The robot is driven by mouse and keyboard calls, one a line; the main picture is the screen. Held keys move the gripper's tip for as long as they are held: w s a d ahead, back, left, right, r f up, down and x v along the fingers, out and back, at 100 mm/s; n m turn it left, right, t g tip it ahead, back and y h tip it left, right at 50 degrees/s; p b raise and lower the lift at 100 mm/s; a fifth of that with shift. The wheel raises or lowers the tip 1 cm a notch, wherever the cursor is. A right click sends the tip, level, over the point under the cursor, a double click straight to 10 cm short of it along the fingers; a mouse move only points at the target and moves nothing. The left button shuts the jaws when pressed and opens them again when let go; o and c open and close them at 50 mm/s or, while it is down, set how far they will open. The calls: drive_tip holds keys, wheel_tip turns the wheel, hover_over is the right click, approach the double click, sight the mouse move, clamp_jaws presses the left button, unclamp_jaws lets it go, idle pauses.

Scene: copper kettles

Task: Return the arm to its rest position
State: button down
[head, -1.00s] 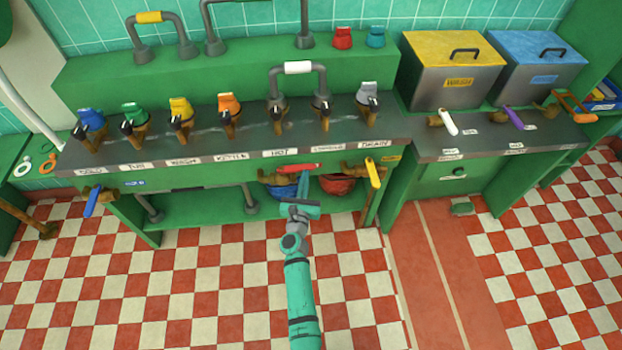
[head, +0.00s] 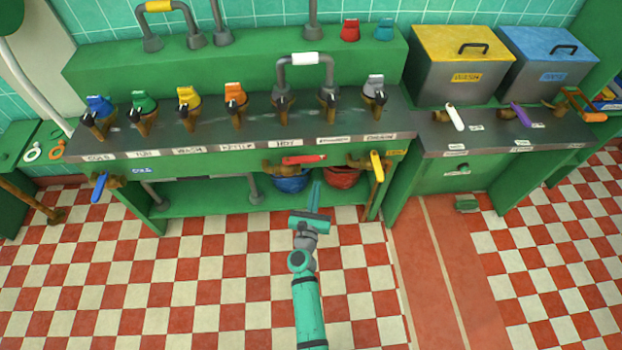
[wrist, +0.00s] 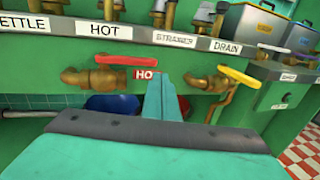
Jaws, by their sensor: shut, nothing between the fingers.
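My gripper (head: 316,196) is a teal tool at the end of my arm. Its fingers are together with nothing between them. It is out over the checkered floor, in front of the green counter (head: 220,165), apart from the red lever (head: 304,160) on the brass valve. In the wrist view the closed fingers (wrist: 160,98) point at the counter front, just below the HOT label, with the red lever (wrist: 127,60) to the left and the yellow lever (wrist: 238,75) to the right.
Several taps with coloured tops line the counter. A blue bowl (head: 289,182) and a red bowl (head: 342,177) sit under it. A blue lever (head: 99,187) is at the left. Two lidded bins (head: 459,80) (head: 546,85) stand at the right. The floor (head: 200,290) around my arm is clear.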

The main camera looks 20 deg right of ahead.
drive_tip(key=s+a+r+n+y, duration=0.1)
drive_tip(key=s+a+n+y, duration=0.1)
drive_tip(key=s+a+n, duration=0.4)
drive_tip(key=s+a+r+n+t+y, duration=0.1)
drive_tip(key=s+a+n, duration=0.1)
drive_tip(key=s+n, duration=0.65)
drive_tip(key=s+a+r+n+y, duration=0.1)
drive_tip(key=s+a+n+y, duration=0.15)
drive_tip(key=s+n, duration=0.55)
drive_tip(key=s+a+r+n+y, duration=0.1)
drive_tip(key=s+a+r+n, duration=0.2)
drive_tip(key=s+n, duration=0.3)
drive_tip(key=s+a+r+n+g+y, duration=0.1)
drive_tip(key=s+a+r+n, duration=0.2)
drive_tip(key=s+n, duration=0.3)
drive_tip(key=s+a+r+n+y, duration=0.1)
drive_tip(key=s+a+r+n, duration=0.2)
drive_tip(key=s+r+n, duration=0.2)
drive_tip(key=shift+s+n, duration=0.75)
drive_tip(key=shift+n, duration=0.3)
drive_tip(key=shift+r, duration=0.1)
